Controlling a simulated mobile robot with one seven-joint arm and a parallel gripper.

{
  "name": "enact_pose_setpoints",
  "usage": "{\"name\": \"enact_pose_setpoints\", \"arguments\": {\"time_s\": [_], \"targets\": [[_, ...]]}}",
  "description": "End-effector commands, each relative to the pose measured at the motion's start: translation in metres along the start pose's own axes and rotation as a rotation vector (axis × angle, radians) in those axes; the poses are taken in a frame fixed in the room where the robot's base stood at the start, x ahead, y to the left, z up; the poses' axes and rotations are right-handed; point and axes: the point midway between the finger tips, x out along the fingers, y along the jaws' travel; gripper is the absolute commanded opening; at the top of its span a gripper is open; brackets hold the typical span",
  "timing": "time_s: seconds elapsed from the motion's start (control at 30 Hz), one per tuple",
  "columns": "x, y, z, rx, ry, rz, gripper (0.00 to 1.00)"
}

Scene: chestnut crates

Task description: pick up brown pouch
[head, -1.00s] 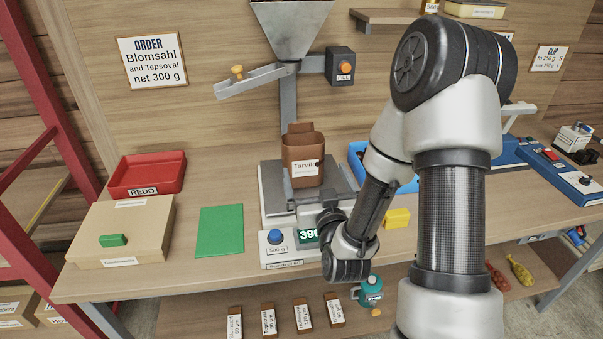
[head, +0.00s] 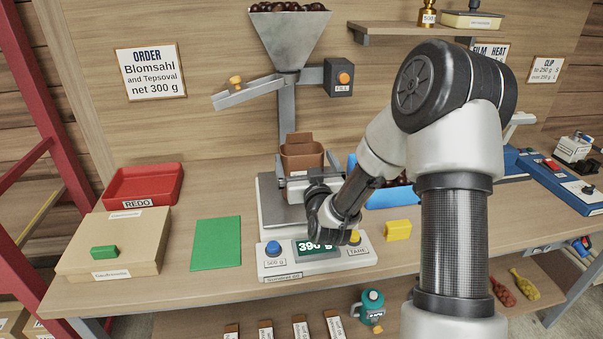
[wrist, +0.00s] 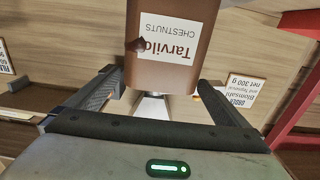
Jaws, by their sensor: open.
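The brown pouch (head: 302,158) stands upright with its top open on the weighing scale (head: 272,205). My gripper (head: 298,184) is in front of it and hides its lower part in the head view. In the wrist view the pouch (wrist: 150,75) appears upside down, with a white "CHESTNUTS" label facing me. My gripper (wrist: 158,82) is open, with one finger towards each side of the pouch. I cannot tell whether the fingertips reach past its front face. The scale display (head: 316,246) reads about 390 g, partly hidden by my wrist.
A steel hopper (head: 290,40) of chestnuts and its chute (head: 245,94) are above and behind the scale. A blue tray (head: 393,197) and yellow block (head: 398,230) are right. A green mat (head: 216,243), red REDO tray (head: 145,184) and wooden box (head: 115,245) are left.

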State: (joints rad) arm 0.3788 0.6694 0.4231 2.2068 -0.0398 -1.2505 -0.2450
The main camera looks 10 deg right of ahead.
Motion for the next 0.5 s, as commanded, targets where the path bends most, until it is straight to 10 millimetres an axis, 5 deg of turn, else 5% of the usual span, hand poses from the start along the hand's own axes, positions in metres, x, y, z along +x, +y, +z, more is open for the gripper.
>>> {"name": "enact_pose_setpoints", "arguments": {"time_s": [0.27,0.5], "targets": [[0.04,-0.002,0.0,0.001,0.001,0.001,1.0],[0.047,-0.002,0.0,0.0,0.001,0.0,1.0]]}}
